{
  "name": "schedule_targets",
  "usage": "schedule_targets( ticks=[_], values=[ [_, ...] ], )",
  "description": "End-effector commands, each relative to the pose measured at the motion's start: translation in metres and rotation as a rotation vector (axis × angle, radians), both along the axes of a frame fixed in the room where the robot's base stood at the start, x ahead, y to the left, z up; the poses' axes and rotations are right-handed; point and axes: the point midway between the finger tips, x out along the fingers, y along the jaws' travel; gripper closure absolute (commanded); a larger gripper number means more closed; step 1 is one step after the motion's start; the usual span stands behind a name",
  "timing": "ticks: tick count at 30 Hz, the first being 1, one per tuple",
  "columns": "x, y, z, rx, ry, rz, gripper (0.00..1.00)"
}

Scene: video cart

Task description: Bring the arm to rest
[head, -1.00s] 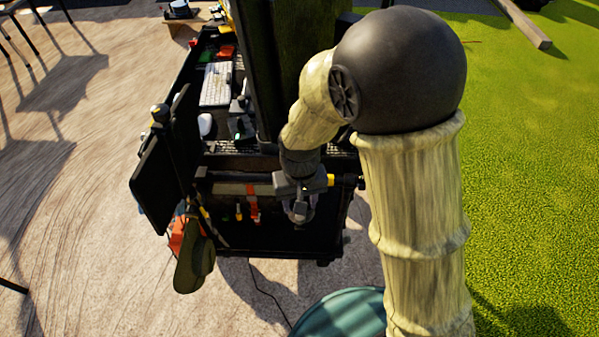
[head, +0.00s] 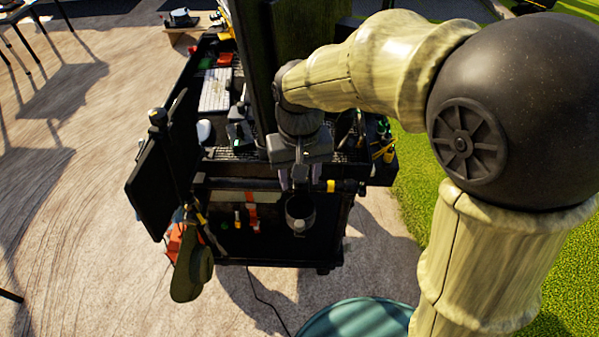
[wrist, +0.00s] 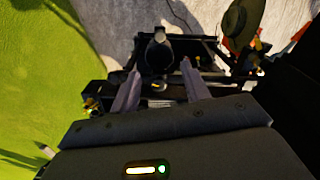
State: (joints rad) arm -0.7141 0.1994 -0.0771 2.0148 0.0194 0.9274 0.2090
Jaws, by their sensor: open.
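My arm reaches in from the right of the head view. My gripper (head: 300,186) points down at the front of the black video cart (head: 230,262), above its front bar. Its two fingers are apart and nothing is between them that I can see held; it also shows open in the wrist view (wrist: 160,68). A dark cup-like cylinder (head: 300,214) sits at the cart's front just below the fingertips. In the wrist view the cylinder (wrist: 159,52) lies beyond and between the fingers. The head view shows a gap above it.
A black panel (head: 150,190) stands at the cart's left, with a green hat (head: 192,272) hanging below. A dark upright rises close behind my gripper. A teal round top (head: 355,318) is in front.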

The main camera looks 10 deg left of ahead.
Motion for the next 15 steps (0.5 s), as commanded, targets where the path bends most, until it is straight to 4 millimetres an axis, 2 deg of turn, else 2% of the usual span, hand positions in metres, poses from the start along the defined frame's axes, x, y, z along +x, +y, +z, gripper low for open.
schedule_targets(
  ticks=[7, 10, 13, 15],
  values=[
    [0.0, 0.0, -0.001, 0.0, 0.0, -0.001, 0.54],
    [0.002, -0.007, -0.002, 0.003, -0.003, -0.012, 0.54],
    [0.007, -0.025, -0.007, 0.011, -0.015, -0.045, 0.54],
    [0.011, -0.045, -0.012, 0.02, -0.03, -0.079, 0.54]
  ],
)
